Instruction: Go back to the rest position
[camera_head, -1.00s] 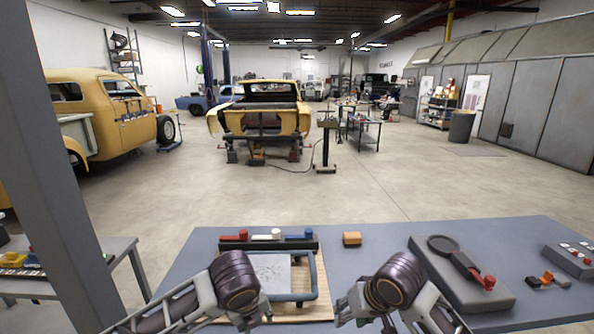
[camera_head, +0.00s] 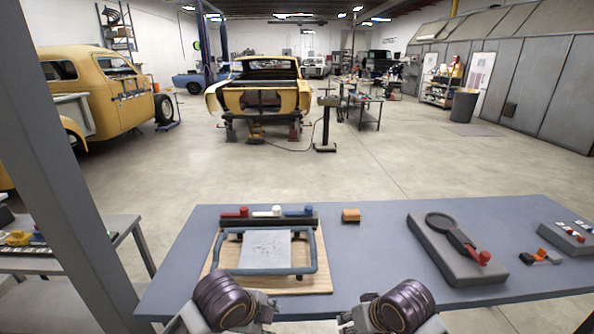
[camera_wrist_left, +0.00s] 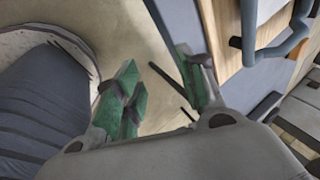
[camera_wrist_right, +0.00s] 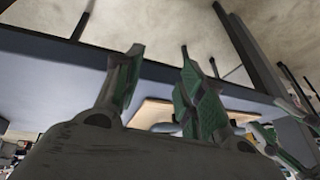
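My left gripper (camera_head: 262,312) is at the bottom edge of the head view, in front of the workbench's near edge. In the left wrist view its green-padded fingers (camera_wrist_left: 158,65) are apart with nothing between them. My right gripper (camera_head: 350,318) is also at the bottom edge, to the right of the left one. In the right wrist view its fingers (camera_wrist_right: 160,55) are apart and empty. Both grippers are partly hidden by their own wrists in the head view.
The grey workbench (camera_head: 370,270) carries a wooden board (camera_head: 318,285) with a blue-grey frame (camera_head: 312,255) and a sheet (camera_head: 265,248), an orange-brown block (camera_head: 351,215), a dark grey plate with a red-knobbed handle (camera_head: 440,255), and a button box (camera_head: 568,237). A grey post (camera_head: 55,170) stands left.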

